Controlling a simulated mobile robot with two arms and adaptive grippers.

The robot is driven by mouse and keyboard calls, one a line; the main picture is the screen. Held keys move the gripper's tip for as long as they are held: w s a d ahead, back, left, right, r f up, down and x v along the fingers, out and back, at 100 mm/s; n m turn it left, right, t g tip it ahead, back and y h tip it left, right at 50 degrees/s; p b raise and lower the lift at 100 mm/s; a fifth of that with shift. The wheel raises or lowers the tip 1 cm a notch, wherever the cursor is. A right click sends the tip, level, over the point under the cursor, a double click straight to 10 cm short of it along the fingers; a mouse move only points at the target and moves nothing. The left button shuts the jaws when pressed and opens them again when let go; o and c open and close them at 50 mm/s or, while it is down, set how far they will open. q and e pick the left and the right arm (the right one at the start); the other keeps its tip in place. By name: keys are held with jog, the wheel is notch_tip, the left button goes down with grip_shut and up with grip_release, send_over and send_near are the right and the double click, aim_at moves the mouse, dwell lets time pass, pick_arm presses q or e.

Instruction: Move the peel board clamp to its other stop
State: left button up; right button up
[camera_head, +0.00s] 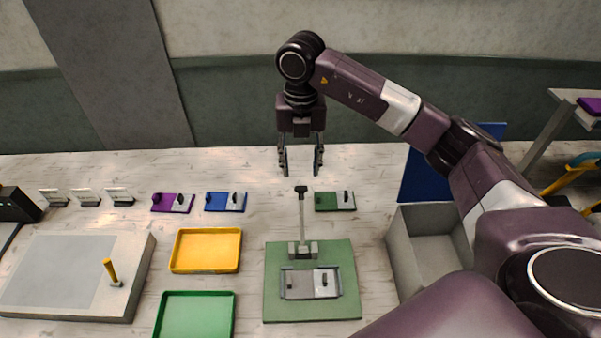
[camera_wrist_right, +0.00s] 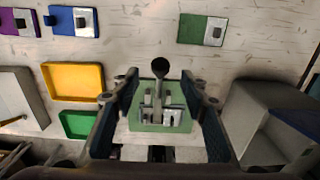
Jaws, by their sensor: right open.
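The peel board (camera_head: 340,312) is a green plate on the table. Its clamp (camera_head: 302,222) has a pale lever with a dark knob, standing up from a grey block at the board's far edge. A grey die plate (camera_head: 300,285) with a small dark peg and block lies in a frame on the board. My right gripper (camera_head: 301,165) points down, open and empty, above and beyond the knob, apart from it. In the right wrist view, the clamp knob (camera_wrist_right: 160,66) shows between the open fingers (camera_wrist_right: 160,80). My left gripper is not in view.
Yellow (camera_head: 206,250) and green (camera_head: 195,316) trays lie left of the board. Purple (camera_head: 173,203), blue (camera_head: 225,202) and green (camera_head: 334,201) die plates lie behind. A grey slab with a yellow handle (camera_head: 110,270) is far left. A grey bin (camera_head: 430,240) stands right.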

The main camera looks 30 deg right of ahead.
jog(key=f, duration=0.1)
jog(key=f+p, duration=0.1)
jog(key=f, duration=0.2)
jog(key=shift+s+a, duration=0.1)
jog(key=shift+s, duration=0.25)
jog(key=shift+w+f+p, duration=0.25)
jog(key=shift+f+p, duration=0.3)
jog(key=shift+f, duration=0.65)
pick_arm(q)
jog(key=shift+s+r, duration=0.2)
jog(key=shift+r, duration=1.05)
pick_arm(e)
grip_shut()
